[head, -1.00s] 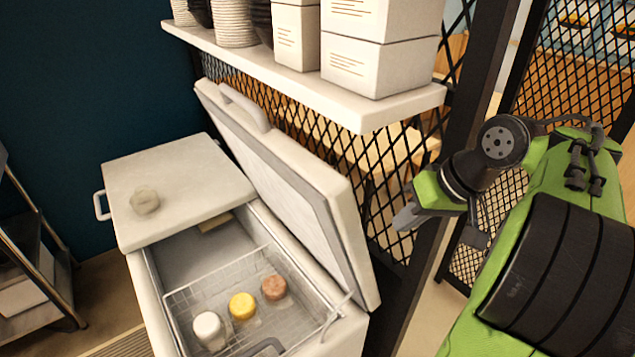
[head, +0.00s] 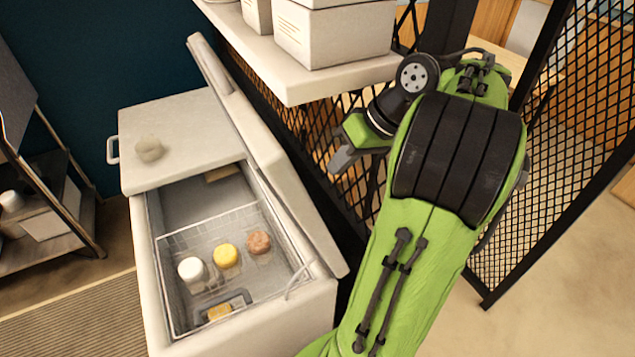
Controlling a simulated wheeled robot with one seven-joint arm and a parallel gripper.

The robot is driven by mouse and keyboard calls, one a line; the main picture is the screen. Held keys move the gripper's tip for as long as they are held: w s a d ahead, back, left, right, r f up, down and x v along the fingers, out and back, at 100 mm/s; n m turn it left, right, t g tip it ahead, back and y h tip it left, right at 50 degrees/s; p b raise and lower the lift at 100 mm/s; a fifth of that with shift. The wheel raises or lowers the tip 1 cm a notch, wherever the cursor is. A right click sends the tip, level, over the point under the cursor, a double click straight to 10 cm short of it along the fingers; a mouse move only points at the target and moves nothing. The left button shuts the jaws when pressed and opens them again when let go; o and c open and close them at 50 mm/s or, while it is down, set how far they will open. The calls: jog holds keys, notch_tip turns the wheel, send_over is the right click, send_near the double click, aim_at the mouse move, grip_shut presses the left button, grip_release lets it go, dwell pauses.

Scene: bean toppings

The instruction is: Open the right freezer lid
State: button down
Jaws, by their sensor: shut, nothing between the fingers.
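The white chest freezer (head: 245,335) stands at the centre left in the head view. Its right lid (head: 275,170) is raised, tilted up and leaning back toward the mesh partition, so the right compartment is open. The left lid (head: 185,120) lies flat and closed, with a grey handle at its left edge. My gripper (head: 340,155) is to the right of the raised lid, apart from it, below the shelf's right end. Its fingers are shut and hold nothing. The raised lid's handle is not clearly visible from here.
A wire basket (head: 163,243) inside the freezer holds a white, a yellow and a brown-topped jar. The white shelf (head: 330,84) with boxes (head: 335,35) overhangs behind. A metal rack (head: 70,225) stands left. Floor at right is clear.

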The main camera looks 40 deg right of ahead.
aim_at(287, 203)
jog(key=b+x, duration=0.4)
jog(key=x, duration=0.3)
jog(key=shift+f, duration=0.45)
jog(key=shift+w, duration=0.1)
jog(key=shift+g+h, duration=0.4)
jog(key=shift+h, duration=0.4)
jog(key=a+b, duration=0.1)
jog(key=a, duration=0.1)
jog(key=w+a+f+b, duration=0.1)
jog(key=a+b, duration=0.1)
jog(key=a, duration=0.1)
jog(key=w+a+f+b, duration=0.1)
jog(key=a+b, duration=0.1)
jog(key=shift+a, duration=0.2)
jog(key=shift+d+r, duration=0.2)
jog(key=shift+d, duration=0.05)
